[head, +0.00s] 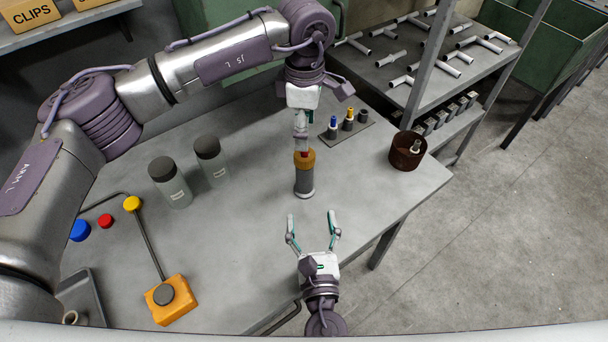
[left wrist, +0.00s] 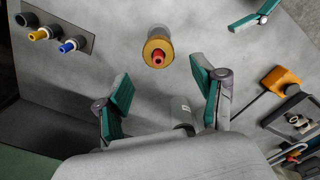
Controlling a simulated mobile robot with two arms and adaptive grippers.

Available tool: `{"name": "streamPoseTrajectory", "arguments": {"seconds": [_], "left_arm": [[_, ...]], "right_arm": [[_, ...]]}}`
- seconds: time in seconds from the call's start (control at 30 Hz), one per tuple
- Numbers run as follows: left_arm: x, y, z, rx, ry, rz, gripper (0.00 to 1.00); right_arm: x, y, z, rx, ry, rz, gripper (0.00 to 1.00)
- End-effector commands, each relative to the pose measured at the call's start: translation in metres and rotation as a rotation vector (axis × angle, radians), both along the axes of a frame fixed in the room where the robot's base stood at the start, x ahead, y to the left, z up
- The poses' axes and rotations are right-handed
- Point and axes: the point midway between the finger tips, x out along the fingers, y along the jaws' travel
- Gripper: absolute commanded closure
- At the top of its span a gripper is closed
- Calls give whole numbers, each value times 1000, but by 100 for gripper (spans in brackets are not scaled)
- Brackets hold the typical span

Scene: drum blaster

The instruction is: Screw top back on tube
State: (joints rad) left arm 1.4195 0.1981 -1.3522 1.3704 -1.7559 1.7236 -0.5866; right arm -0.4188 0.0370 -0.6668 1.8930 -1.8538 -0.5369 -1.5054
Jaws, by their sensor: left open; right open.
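The grey tube (head: 305,186) stands upright on the table, with an orange-brown top (head: 304,160) at its upper end. A small red piece shows at the middle of the top, clearest in the left wrist view (left wrist: 158,57). I cannot tell whether the top is screwed down. My left gripper (head: 301,138) hangs over the tube and partly hides its upper end. In the left wrist view its fingers (left wrist: 161,78) are apart and empty, with the tube seen beyond them. My right gripper (head: 312,216) is open and empty, in front of the tube and apart from it.
Two dark-lidded jars (head: 170,182) stand left of the tube. A holder (head: 346,127) with several small coloured-tip pieces is behind right, and a brown cup (head: 407,150) is near the right edge. An orange box (head: 171,299) with a button lies front left.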

Motion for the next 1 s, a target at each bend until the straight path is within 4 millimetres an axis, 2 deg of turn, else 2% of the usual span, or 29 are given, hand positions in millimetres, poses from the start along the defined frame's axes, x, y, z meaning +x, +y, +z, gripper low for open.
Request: {"name": "streamPoseTrajectory", "arguments": {"seconds": [0.17,0.27,0.7,0.9,1.0], "left_arm": [[0,0,0,0,0,1,31],[0,0,0,0,0,1,31],[0,0,0,0,0,1,31],[0,0,0,0,0,1,31],[0,0,0,0,0,0,31]], "right_arm": [[13,1,1,1,-3,-1,28],[28,3,1,1,-4,-2,28],[111,11,2,0,-3,-2,28],[132,13,1,-1,-2,-1,28],[136,14,0,0,-1,-1,28]]}}
